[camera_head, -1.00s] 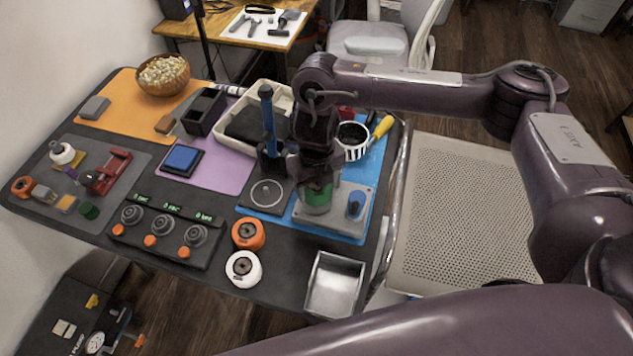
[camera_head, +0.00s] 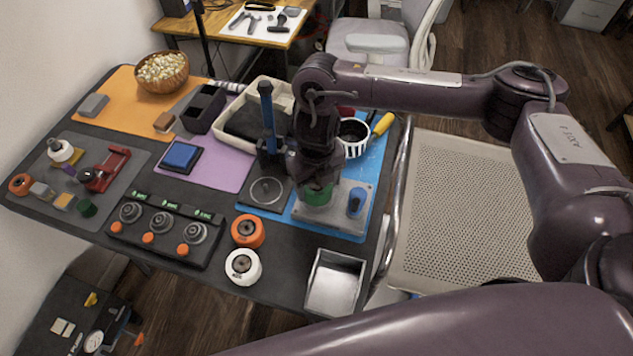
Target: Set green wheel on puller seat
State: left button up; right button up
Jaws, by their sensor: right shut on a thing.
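The green wheel (camera_head: 318,197) is under my right gripper (camera_head: 317,184), over the left part of a light grey plate (camera_head: 338,217) on the blue mat. I take this plate to be the puller seat; it also carries a small blue knob (camera_head: 356,203) on its right. My right gripper points down and is shut on the green wheel, whose upper part it partly hides. I cannot tell whether the wheel's underside touches the plate. My left gripper is not in view.
A black plate with a blue-handled upright tool (camera_head: 267,120) stands close left of the gripper. A striped cup (camera_head: 353,138) and yellow-handled tool (camera_head: 382,125) are behind. Orange (camera_head: 248,231) and white (camera_head: 243,267) wheels and a metal tray (camera_head: 334,283) lie in front.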

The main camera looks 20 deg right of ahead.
jog(key=shift+f+b, duration=0.6)
jog(key=shift+f, duration=0.3)
dwell(0.9)
jog(key=o, duration=1.2)
jog(key=shift+c, duration=0.2)
jog(key=shift+c, duration=0.5)
jog(key=shift+o, duration=1.3)
jog(key=shift+w+d, duration=0.1)
jog(key=shift+d, duration=0.05)
jog(key=shift+c, duration=0.4)
jog(key=shift+r, duration=0.15)
